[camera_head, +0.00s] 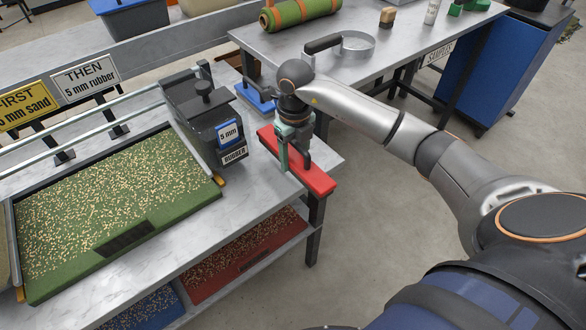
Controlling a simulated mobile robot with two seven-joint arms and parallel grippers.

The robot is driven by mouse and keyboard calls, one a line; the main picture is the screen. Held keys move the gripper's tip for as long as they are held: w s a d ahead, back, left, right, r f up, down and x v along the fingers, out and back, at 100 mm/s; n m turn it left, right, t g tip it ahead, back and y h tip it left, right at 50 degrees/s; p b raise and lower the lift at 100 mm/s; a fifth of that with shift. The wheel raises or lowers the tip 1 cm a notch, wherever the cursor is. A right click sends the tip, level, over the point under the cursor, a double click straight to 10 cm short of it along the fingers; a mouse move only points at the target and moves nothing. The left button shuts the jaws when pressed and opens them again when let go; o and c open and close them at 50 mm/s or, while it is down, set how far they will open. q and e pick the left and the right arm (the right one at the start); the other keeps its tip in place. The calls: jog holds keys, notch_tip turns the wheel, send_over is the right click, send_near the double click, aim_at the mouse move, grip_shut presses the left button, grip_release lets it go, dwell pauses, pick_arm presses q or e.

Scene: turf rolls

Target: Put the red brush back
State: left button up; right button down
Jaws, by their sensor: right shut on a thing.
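The red brush (315,178) is a long red bar at the right end of the grey workbench (255,203). My right gripper (290,158) is shut on the middle of the red brush from above. The brush's right end reaches the bench's corner. From this angle I cannot tell whether the brush rests on the bench or is held just above it. My left gripper is not in view.
Left of the brush stands a dark hopper (203,115) labelled "5 mm rubber". A green turf tray (110,205) with scattered granules lies further left. A blue item (256,97) sits behind the brush.

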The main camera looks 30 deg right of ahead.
aim_at(294, 141)
jog(key=shift+f, duration=2.4)
jog(key=shift+f, duration=0.15)
jog(key=shift+c, duration=0.9)
grip_release()
notch_tip(294, 141, up, 12)
jog(key=shift+r, duration=0.15)
